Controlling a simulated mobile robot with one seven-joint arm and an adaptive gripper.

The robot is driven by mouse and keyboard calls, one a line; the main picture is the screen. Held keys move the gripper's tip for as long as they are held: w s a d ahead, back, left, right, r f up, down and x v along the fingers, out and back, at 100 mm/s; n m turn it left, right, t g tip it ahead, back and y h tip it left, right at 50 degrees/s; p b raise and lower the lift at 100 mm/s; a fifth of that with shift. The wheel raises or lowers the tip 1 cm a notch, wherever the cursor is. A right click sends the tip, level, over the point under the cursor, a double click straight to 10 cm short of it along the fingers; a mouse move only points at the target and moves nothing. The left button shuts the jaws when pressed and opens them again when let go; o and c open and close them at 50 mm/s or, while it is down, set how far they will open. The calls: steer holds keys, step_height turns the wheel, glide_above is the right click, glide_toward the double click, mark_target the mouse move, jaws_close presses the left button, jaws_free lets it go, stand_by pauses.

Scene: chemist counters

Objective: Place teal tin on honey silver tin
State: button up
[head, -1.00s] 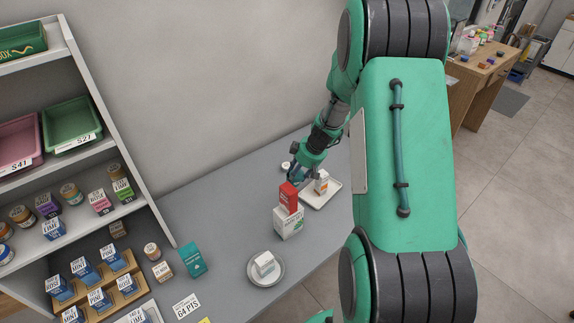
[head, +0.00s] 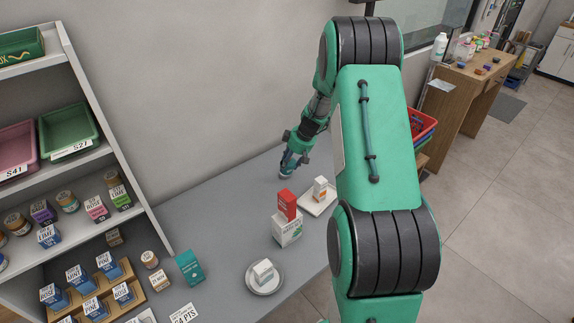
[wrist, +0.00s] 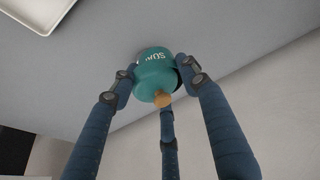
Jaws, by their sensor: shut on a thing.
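The teal tin (wrist: 156,72) shows in the wrist view, with pale lettering on its side and a small wooden knob. My gripper (wrist: 158,80) has its blue fingers closed around the tin. In the head view my gripper (head: 287,170) is low at the back of the grey counter, behind the white tray, and the tin is mostly hidden by the fingers. I cannot tell whether the tin touches the counter. I cannot make out a honey silver tin in either view.
A red box (head: 286,203) stands on a white carton (head: 287,230), close in front of my gripper. The white tray (head: 327,203) holds a small orange-and-white box (head: 320,188). A plate (head: 278,282) holds a white box.

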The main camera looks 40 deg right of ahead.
steer(key=shift+w+d+f, duration=0.1)
steer(key=shift+w+d, duration=0.4)
steer(key=shift+w, duration=0.35)
steer(key=shift+w+d+f, duration=0.1)
steer(key=shift+w+d, duration=0.35)
steer(key=shift+w, duration=0.4)
steer(key=shift+f+b, duration=0.65)
steer(key=shift+f, duration=1.1)
steer(key=shift+f, duration=0.15)
steer(key=o, duration=1.4)
steer(key=shift+s+d+r, duration=0.1)
steer(key=shift+s+r, duration=0.1)
steer(key=shift+r, duration=0.5)
steer(key=p+v, duration=0.2)
steer(key=v, duration=0.9)
steer(key=shift+s+f, duration=0.1)
